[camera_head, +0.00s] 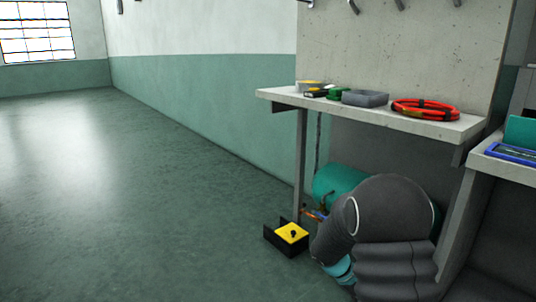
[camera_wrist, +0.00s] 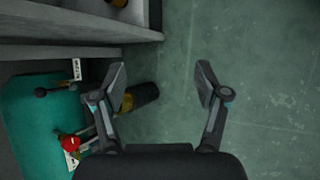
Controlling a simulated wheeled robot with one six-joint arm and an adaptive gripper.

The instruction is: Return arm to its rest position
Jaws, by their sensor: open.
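In the head view my dark grey arm fills the lower right, in front of the shelf's underside, and the gripper itself cannot be made out there. A teal pump or tank (camera_head: 338,179) stands under the shelf, partly hidden behind my arm. It also shows in the wrist view (camera_wrist: 35,115) at the left, with a red knob (camera_wrist: 69,142) and white tags. The left finger overlaps its fittings in the picture; contact cannot be told.
A black box with a yellow top (camera_head: 291,233) sits on the floor left of my arm. The concrete shelf (camera_head: 440,128) above holds a coiled red hose (camera_head: 425,109), a grey tray (camera_head: 365,98) and small items. A second bench (camera_head: 508,163) stands right. Floor at left is clear.

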